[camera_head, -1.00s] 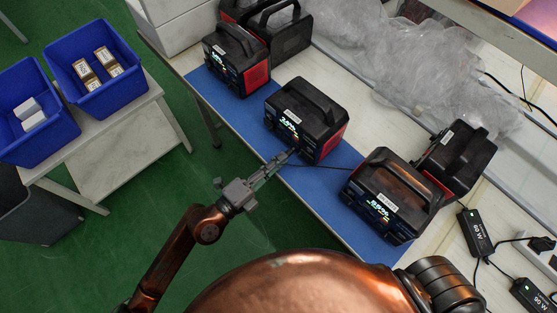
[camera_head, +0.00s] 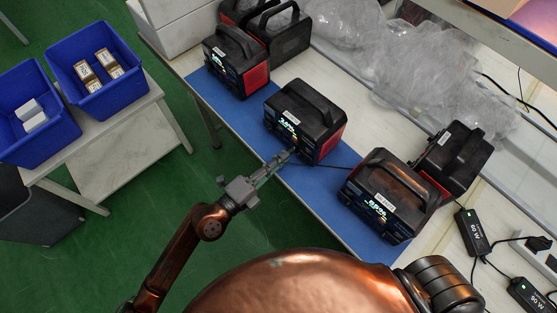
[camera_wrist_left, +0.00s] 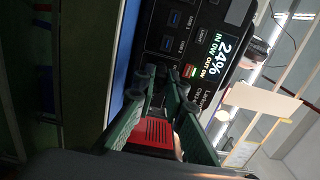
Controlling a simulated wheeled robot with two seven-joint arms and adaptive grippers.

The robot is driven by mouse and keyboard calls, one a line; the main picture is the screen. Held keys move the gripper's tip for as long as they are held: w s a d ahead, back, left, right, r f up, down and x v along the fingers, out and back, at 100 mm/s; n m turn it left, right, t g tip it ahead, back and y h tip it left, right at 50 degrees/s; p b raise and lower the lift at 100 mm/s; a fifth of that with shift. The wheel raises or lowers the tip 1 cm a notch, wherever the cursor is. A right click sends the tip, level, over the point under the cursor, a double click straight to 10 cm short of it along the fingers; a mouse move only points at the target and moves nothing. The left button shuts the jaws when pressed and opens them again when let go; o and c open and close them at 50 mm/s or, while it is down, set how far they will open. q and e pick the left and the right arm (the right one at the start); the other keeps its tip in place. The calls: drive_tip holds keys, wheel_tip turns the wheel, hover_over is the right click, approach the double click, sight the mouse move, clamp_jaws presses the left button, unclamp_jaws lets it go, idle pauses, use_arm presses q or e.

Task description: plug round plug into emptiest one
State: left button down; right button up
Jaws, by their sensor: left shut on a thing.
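Three black power stations stand in a row on the blue mat (camera_head: 235,115). The middle one (camera_head: 318,100) has a lit display that reads 24% in the left wrist view (camera_wrist_left: 217,57). The right one (camera_head: 372,178) shows about 85%, and the far-left one (camera_head: 236,48) has a lit display too small to read. My left gripper (camera_head: 288,155) is at the lower front of the middle station. It also shows in the left wrist view (camera_wrist_left: 164,88), close to the front panel. It is shut on the round plug, which the fingers mostly hide. I cannot tell whether the plug has entered a socket.
A thin black cable (camera_head: 325,166) runs right from the gripper area. More stations stand behind (camera_head: 285,38) and at right (camera_head: 462,150). Black adapters (camera_head: 473,233) lie at lower right. Plastic wrap (camera_head: 420,65) fills the back. Blue bins (camera_head: 75,60) stand on the left table.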

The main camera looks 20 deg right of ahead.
use_arm(q)
drive_tip(key=shift+w+d, duration=0.1)
drive_tip(key=shift+d, duration=0.2)
idle(0.6)
drive_tip(key=c, duration=1.9)
unclamp_jaws()
drive_tip(key=shift+a, duration=0.1)
drive_tip(key=v, duration=1.2)
drive_tip(key=shift+f, duration=0.1)
